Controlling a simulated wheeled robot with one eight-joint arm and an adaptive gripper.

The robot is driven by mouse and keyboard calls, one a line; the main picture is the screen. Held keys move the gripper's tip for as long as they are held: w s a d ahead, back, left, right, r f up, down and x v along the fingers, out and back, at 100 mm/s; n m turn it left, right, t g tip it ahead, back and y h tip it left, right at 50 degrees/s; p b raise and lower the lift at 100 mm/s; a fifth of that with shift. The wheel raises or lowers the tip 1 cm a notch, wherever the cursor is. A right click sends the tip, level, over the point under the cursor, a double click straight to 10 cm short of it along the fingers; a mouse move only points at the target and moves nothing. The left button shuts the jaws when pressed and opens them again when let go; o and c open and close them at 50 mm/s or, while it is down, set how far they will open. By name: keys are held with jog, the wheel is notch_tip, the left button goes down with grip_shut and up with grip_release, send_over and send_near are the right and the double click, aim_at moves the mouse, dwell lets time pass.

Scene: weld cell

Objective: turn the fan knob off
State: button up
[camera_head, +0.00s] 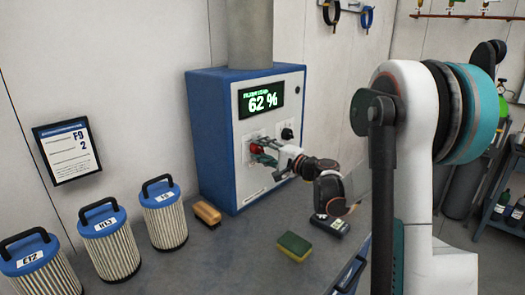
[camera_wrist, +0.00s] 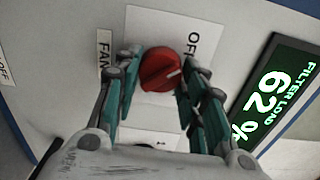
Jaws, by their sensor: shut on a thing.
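The red fan knob (camera_wrist: 160,70) is on a pale plate on the front of a blue and grey cabinet (camera_head: 220,140). My gripper (camera_wrist: 163,76) is shut on the knob, with one teal finger on each side. In the head view my gripper (camera_head: 261,153) reaches the red knob (camera_head: 255,148) from the right.
The cabinet display (camera_head: 262,101) reads 62 %. A black knob (camera_head: 287,133) is right of the red one. Several filter cartridges (camera_head: 165,222), a brown-handled brush (camera_head: 206,213), a sponge (camera_head: 294,246) and a dark handheld device (camera_head: 329,226) stand on the bench.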

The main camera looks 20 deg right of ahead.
jog(key=shift+n, duration=0.3)
dwell(0.4)
jog(key=o, duration=1.1)
jog(key=v, duration=1.2)
jog(key=shift+f, duration=0.1)
